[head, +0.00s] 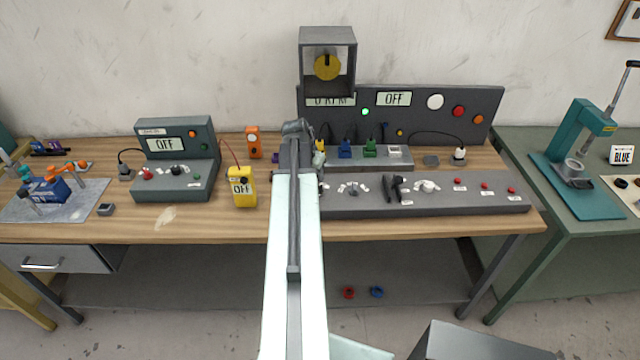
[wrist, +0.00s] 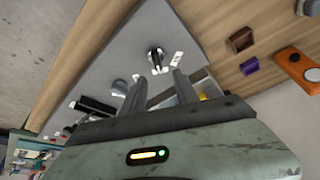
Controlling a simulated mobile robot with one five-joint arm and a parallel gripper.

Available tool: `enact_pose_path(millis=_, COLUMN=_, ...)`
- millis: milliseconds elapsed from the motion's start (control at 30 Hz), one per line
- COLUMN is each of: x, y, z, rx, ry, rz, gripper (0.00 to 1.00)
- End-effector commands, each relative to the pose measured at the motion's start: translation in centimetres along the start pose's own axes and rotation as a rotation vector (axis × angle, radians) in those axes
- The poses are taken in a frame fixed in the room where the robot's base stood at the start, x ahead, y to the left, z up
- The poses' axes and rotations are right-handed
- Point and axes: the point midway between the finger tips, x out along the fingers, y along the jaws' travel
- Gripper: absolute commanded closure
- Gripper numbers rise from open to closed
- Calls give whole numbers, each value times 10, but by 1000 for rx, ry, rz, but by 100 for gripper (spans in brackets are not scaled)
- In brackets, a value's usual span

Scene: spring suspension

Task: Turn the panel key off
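The long grey control panel (head: 460,200) stands on the wooden bench. In the wrist view, a small black and silver key-like switch (wrist: 155,60) sits on the panel's grey face (wrist: 130,45), with a white label beside it. My gripper (wrist: 158,78) is open; its two dark fingers point towards the switch, one on each side in the picture. Nothing is between the fingertips; contact cannot be told. In the head view, my arm covers the panel's left end, and I cannot make out this switch or the fingertips there.
To the right on the panel are a rotary knob (head: 353,188), a black lever (head: 393,188), another knob (head: 428,186) and red buttons. Behind stands an upright board with an OFF display (head: 394,98) and a lit green lamp (head: 365,112). A yellow meter (head: 241,187) stands left of my arm.

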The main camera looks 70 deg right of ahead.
Motion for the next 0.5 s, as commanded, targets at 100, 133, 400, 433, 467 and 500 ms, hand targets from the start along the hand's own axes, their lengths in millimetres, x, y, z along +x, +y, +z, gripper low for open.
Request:
enact_pose_path(millis=100, x=2, y=8, z=-6, rx=19, ry=4, rz=5, gripper=64)
enact_pose_path(millis=133, x=2, y=8, z=-6, rx=19, ry=5, rz=5, gripper=64)
enact_pose_path(millis=400, x=29, y=7, z=-3, rx=17, ry=4, rz=5, gripper=64)
enact_pose_path(millis=433, x=34, y=7, z=-3, rx=17, ry=4, rz=5, gripper=64)
enact_pose_path(millis=467, x=40, y=7, z=-3, rx=16, ry=4, rz=5, gripper=64)
enact_pose_path(millis=500, x=48, y=7, z=-3, rx=16, ry=3, rz=5, gripper=64)
